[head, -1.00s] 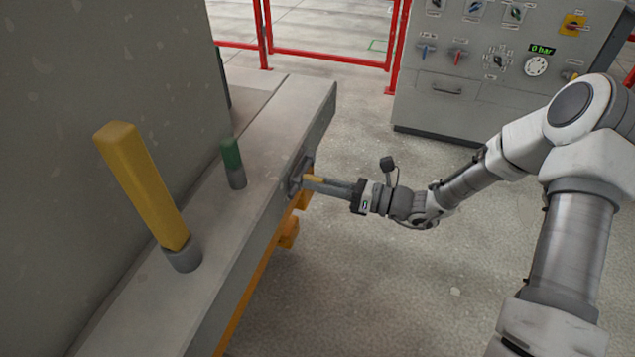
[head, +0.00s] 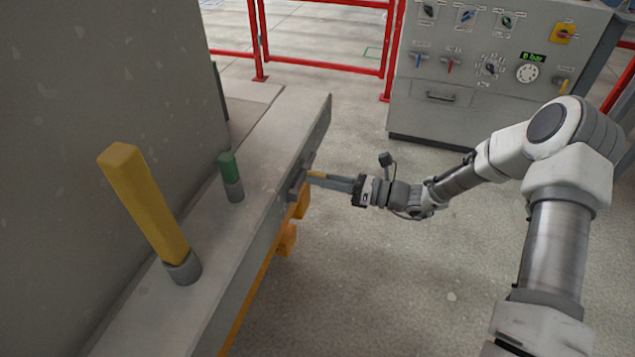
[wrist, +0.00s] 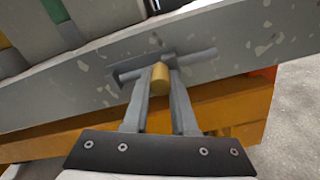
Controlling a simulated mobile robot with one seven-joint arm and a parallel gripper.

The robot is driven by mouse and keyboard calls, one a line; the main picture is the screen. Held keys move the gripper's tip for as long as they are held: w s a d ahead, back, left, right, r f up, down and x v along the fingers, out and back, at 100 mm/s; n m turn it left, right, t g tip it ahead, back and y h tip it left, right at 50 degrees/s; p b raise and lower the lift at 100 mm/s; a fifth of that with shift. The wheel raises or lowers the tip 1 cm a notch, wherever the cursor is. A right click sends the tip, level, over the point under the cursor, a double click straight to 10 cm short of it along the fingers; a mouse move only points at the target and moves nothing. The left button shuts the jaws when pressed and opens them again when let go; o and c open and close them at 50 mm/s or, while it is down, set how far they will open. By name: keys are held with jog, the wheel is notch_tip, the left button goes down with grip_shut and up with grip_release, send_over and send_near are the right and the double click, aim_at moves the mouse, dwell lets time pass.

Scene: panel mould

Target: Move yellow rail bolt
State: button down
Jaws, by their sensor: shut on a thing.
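The yellow rail bolt shows as a short yellow knob (wrist: 160,80) between my two fingers in the wrist view. My gripper (head: 322,181) is shut on this knob at the side face of the grey rail. Behind the knob, a grey bar-like bracket (wrist: 196,57) lies across the rail's face. My fingertips reach this bracket, and they hide part of the bolt and its seat.
The grey rail (head: 255,235) carries a tall yellow post (head: 145,205) and a short green-topped post (head: 229,176). Orange blocks (head: 286,238) sit beneath it. A grey control cabinet (head: 450,105) and red railing (head: 325,60) stand behind. Floor right of the rail is clear.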

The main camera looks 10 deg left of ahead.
jog(key=shift+w+d, duration=0.1)
jog(key=shift+w, duration=0.15)
jog(key=c, duration=0.7)
grip_release()
jog(key=d+p, duration=0.1)
jog(key=d, duration=0.4)
jog(key=s+d+p, duration=0.1)
jog(key=d, duration=0.5)
jog(key=d+p, duration=0.1)
jog(key=d, duration=0.5)
jog(key=shift+s+d, duration=0.15)
jog(key=shift+s, duration=0.05)
